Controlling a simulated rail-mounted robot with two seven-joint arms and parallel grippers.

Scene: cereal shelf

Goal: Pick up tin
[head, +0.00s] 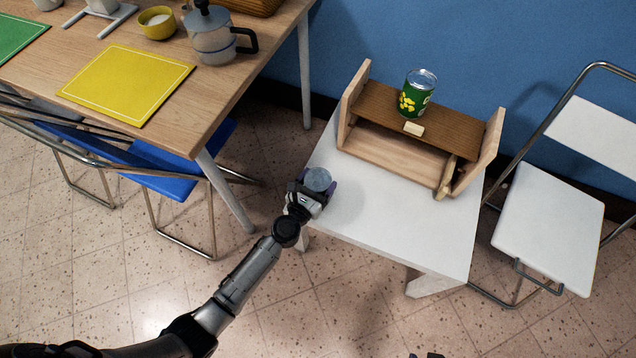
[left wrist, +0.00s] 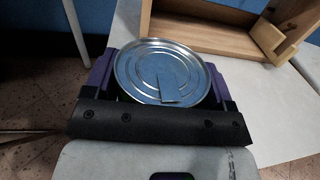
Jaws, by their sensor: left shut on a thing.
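A tin (head: 318,179) with a bare metal lid is held in my left gripper (head: 314,188) at the left edge of the white table. In the left wrist view the tin's round ringed lid with its pull tab (left wrist: 170,72) sits between the purple-sided fingers (left wrist: 160,85). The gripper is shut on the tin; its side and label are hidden. I cannot tell whether its base touches the table. A second tin (head: 417,93), green with yellow pictures, stands upright on the wooden shelf. A dark sliver at the bottom edge of the head view may be my right gripper.
The small wooden shelf (head: 390,150) stands at the back of the white table (head: 385,218), which has clear room in front. A wooden table (head: 215,105) with a yellow mat and moka pot is at left. A white folding chair (head: 548,225) is at right.

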